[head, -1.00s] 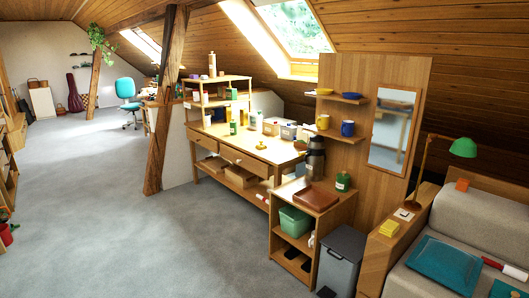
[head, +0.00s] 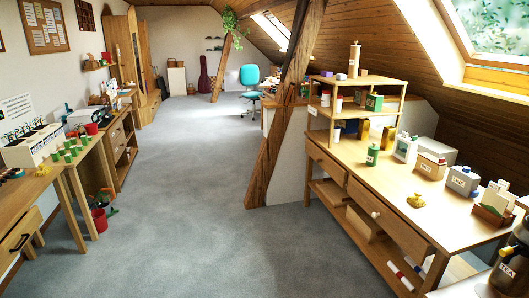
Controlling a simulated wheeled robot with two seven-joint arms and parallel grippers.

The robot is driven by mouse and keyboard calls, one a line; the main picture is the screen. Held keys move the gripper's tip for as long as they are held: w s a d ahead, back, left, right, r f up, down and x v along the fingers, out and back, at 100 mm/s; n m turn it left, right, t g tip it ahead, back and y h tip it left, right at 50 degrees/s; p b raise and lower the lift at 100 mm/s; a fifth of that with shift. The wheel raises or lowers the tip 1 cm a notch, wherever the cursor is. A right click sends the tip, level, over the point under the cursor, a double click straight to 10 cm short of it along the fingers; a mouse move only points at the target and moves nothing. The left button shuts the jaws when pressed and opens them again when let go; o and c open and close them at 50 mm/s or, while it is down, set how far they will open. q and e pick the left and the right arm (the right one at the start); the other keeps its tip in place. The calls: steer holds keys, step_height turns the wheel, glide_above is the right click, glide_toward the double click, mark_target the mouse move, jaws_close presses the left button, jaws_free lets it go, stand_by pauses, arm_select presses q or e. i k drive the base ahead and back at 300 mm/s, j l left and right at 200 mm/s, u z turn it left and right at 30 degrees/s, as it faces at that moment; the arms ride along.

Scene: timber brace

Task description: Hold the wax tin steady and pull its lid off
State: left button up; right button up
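I cannot pick out the wax tin or its lid with certainty. A small green labelled container (head: 373,155) stands upright on the workbench (head: 375,190) at the right; its label is too small to read. Green and white containers (head: 374,102) stand on the shelf unit at the back of the bench. Neither of my grippers shows in the head view.
A slanted timber post (head: 285,110) stands left of the bench. A yellow object (head: 415,201), a grey box (head: 462,180) and a dark flask (head: 512,264) are at right. A table with green cups (head: 70,150) is at left. Grey floor (head: 180,200) between is clear.

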mark_target(372, 156)
steer(key=i+j, duration=0.1)
steer(key=i, duration=0.55)
steer(key=i+j, duration=0.1)
steer(key=i, duration=0.5)
steer(key=i+j+z, duration=0.1)
steer(key=i, duration=0.55)
steer(key=i+l+z, duration=0.2)
steer(key=i+z, duration=0.6)
steer(key=i, duration=0.2)
steer(key=i+j+z, duration=0.1)
steer(key=i+z, duration=0.3)
steer(key=i, duration=0.15)
steer(key=i+j+z, duration=0.3)
steer(key=i+z, duration=0.15)
steer(key=i+j+z, duration=0.25)
steer(key=i, duration=0.25)
